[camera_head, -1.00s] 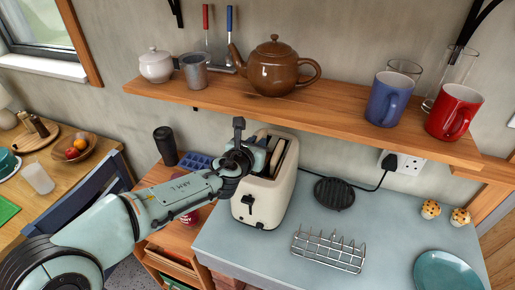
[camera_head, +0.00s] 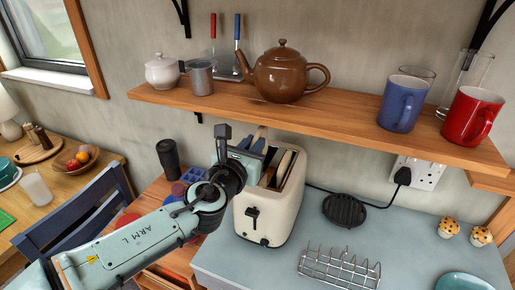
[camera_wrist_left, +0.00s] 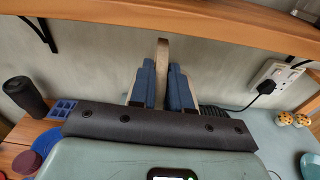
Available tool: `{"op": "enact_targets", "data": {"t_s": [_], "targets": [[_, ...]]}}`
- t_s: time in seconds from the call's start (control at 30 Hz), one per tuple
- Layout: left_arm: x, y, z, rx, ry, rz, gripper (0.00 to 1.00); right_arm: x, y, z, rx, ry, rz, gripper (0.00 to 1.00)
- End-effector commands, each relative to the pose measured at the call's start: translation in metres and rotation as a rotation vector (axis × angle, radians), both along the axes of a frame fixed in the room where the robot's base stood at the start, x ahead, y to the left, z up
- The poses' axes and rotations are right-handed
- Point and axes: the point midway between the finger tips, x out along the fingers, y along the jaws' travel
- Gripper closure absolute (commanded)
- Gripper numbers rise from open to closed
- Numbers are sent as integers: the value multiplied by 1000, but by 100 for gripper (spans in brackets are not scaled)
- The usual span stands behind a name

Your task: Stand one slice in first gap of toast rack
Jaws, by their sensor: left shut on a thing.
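My left gripper (camera_head: 258,147) is at the top of the cream toaster (camera_head: 262,215), over its left slot. It is shut on a bread slice (camera_head: 262,132), whose top edge shows above the blue fingers. In the left wrist view the slice (camera_wrist_left: 162,52) stands upright between the fingers. Its lower part is hidden, so I cannot tell whether it is clear of the slot. Another slice (camera_head: 284,166) shows in the toaster's right slot. The wire toast rack (camera_head: 340,268) stands empty on the counter, right of the toaster. My right gripper is out of view.
A wooden shelf (camera_head: 330,118) with a teapot (camera_head: 283,75) and mugs runs above the counter. A round black trivet (camera_head: 344,210) lies behind the rack. Two muffins (camera_head: 449,228) stand at the right, near a teal plate (camera_head: 464,283). The counter between toaster and rack is clear.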

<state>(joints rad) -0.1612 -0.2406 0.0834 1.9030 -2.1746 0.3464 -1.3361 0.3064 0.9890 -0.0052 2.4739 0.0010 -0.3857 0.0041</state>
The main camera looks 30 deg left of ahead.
Motion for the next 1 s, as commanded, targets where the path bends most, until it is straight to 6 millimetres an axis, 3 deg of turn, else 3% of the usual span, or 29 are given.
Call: {"op": "enact_targets", "data": {"t_s": [0.03, 0.23, 0.5, 1.0], "targets": [[-16, -1, -6, 1, 1, 1, 100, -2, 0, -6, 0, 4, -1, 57], [-67, -4, -6, 2, 2, 3, 100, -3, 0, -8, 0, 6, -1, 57], [-145, -10, -4, 2, 1, 5, 100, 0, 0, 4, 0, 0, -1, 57], [-170, -13, 15, -16, 158, 4, 100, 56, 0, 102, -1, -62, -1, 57]]}}
